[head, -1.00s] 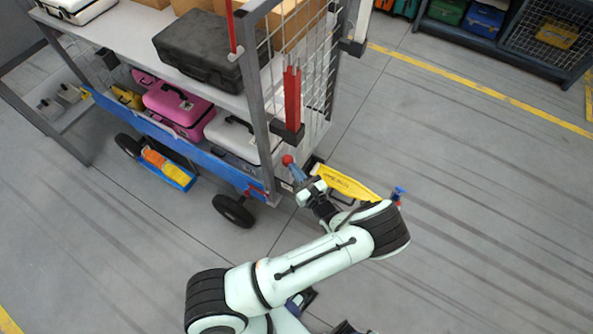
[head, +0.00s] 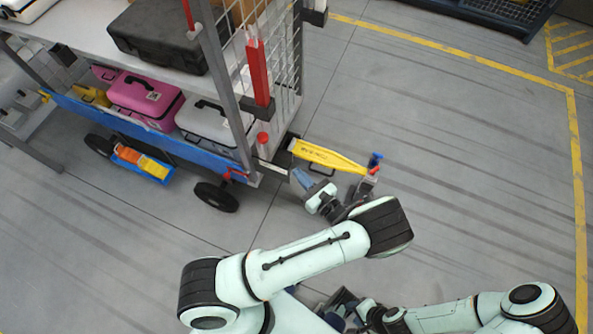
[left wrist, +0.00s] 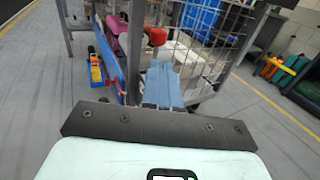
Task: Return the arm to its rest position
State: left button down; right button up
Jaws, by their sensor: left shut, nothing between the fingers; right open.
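My left arm reaches across the lower middle of the head view. Its gripper (head: 301,178) is beside the cart's near right corner, below a red knob (head: 263,139). In the left wrist view its blue fingers (left wrist: 162,86) are together with nothing between them, and the red knob (left wrist: 155,37) shows just beyond the tips. The fingers look apart from the knob. My right arm lies at the bottom right of the head view. Its gripper (head: 340,305) is low near the middle, partly hidden by my left arm, open and empty.
The cart (head: 170,133) holds a black case (head: 160,38), a pink case (head: 145,98) and a white case (head: 213,121). A yellow bar (head: 328,156) sticks out from its corner towards a blue knob (head: 375,159). The floor to the right is clear.

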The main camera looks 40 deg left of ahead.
dwell(0.4)
pick_arm(q)
jog(key=s+a+f+n+g+h+p, duration=0.1)
jog(key=s+f+n+g+h, duration=0.4)
jog(key=s, duration=0.4)
jog(key=s+f+n+g+h+p, duration=0.1)
jog(key=s+f+n+g+h, duration=0.1)
jog(key=s+f+g+h, duration=0.45)
jog(key=s+d+f+n+t+h+p, duration=0.1)
jog(key=s+d+f+n+h, duration=0.2)
jog(key=s+d+n+h, duration=0.6)
jog(key=w+d+r+n+t+p, duration=0.1)
jog(key=w+d+n+t, duration=0.2)
jog(key=w+n+t, duration=0.2)
jog(key=w+n, duration=0.1)
jog(key=n, duration=0.2)
jog(key=shift+w+r+n+h, duration=0.15)
jog(key=shift+r+n+h, duration=0.1)
jog(key=shift+n+h, duration=0.15)
pick_arm(e)
jog(key=r, duration=0.1)
jog(key=w+r, duration=0.1)
jog(key=r, duration=0.1)
jog(key=w+r, duration=0.1)
jog(key=shift+r, duration=0.35)
pick_arm(q)
jog(key=shift+t, duration=0.25)
